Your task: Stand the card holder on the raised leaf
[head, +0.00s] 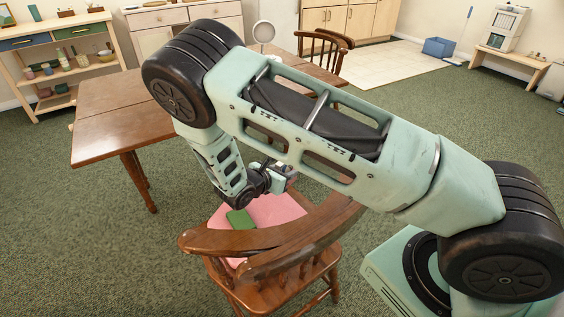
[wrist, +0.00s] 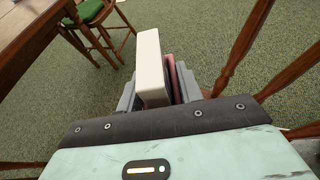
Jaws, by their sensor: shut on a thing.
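My gripper (head: 279,178) is above the pink seat of the near chair, partly hidden by my arm in the head view. In the wrist view its grey fingers (wrist: 157,98) are shut on the card holder (wrist: 150,62), which shows a pale front panel with dark and pinkish parts behind it. The wooden table (head: 112,137) is left of the gripper in the head view, and its near leaf lies level with the rest of the top. The table's edge also shows at upper left in the wrist view (wrist: 28,38). My arm hides part of the tabletop.
The wooden chair (head: 214,240) has a curved back and a green item (head: 240,219) on its pink seat. A round mirror-like object (head: 264,33) stands toward the table's far side. Another chair (head: 322,50) is beyond. Green carpet is clear at front left.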

